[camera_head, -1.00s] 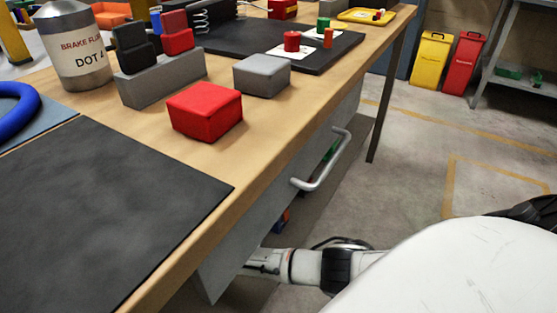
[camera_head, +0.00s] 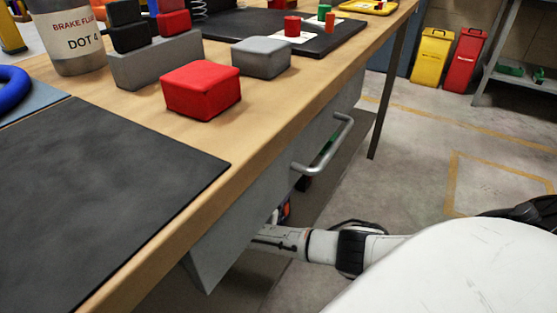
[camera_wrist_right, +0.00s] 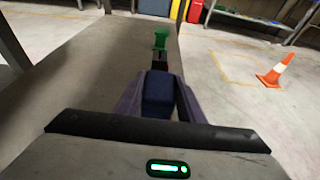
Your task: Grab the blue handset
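In the right wrist view, a dark blue block-shaped thing (camera_wrist_right: 158,95) with a black upper part stands between the two fingers of my right gripper (camera_wrist_right: 158,88). It looks like the blue handset. The fingers are close on both sides; I cannot tell whether they touch it. In the head view, my right arm reaches under the bench drawer and the fingertips are hidden. A small blue, red and black patch (camera_head: 284,210) shows there. Another bit of blue (camera_head: 153,6) is at the top edge behind the red blocks on the bench. My left gripper is not in view.
The bench drawer (camera_head: 240,215) with its metal handle (camera_head: 325,150) overhangs my right arm. A green object (camera_wrist_right: 160,38) stands just beyond the blue thing on a grey surface. A red box (camera_head: 202,90) and a grey box (camera_head: 262,58) sit on the bench.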

